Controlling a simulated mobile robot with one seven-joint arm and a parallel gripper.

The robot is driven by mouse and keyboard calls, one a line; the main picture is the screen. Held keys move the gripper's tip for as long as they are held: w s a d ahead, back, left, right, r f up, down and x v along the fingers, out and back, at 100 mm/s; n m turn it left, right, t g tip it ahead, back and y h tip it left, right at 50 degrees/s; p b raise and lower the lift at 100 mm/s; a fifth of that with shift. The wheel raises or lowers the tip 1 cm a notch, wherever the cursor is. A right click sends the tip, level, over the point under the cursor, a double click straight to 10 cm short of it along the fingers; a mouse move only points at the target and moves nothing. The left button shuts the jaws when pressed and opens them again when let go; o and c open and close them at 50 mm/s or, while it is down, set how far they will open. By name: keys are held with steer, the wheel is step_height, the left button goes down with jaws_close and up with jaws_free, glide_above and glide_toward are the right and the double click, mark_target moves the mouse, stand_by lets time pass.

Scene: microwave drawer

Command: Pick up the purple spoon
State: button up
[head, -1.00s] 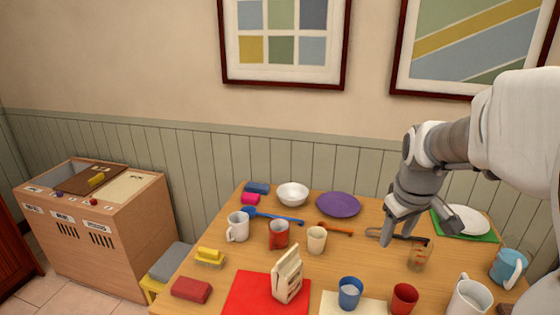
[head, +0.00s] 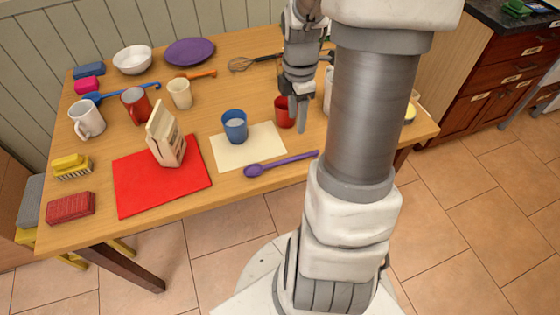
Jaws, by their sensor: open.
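The purple spoon (head: 281,164) lies on the wooden table (head: 228,192) near its front edge. Its bowl is at the left and its handle runs right toward my arm, which may hide its far end. My gripper (head: 298,122) is above the table, pointing down, open and empty. In the picture it is above the spoon's handle, beside the red cup (head: 284,111), apart from the spoon. I cannot tell its exact height.
A blue cup (head: 234,127) stands on a cream mat (head: 262,144) just behind the spoon. My arm hides the table's right part.

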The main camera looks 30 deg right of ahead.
steer(key=b, duration=0.2)
glide_above(297, 156)
steer(key=f, duration=0.8)
steer(key=shift+w+a+f, duration=0.3)
steer(key=shift+w+f, duration=0.05)
steer(key=f+b, duration=0.1)
steer(key=f, duration=0.3)
steer(key=shift+s+d+f+b, duration=0.1)
steer(key=shift+s+d+b, duration=0.05)
steer(key=shift+s+b, duration=0.25)
steer(key=shift+f, duration=0.55)
jaws_close()
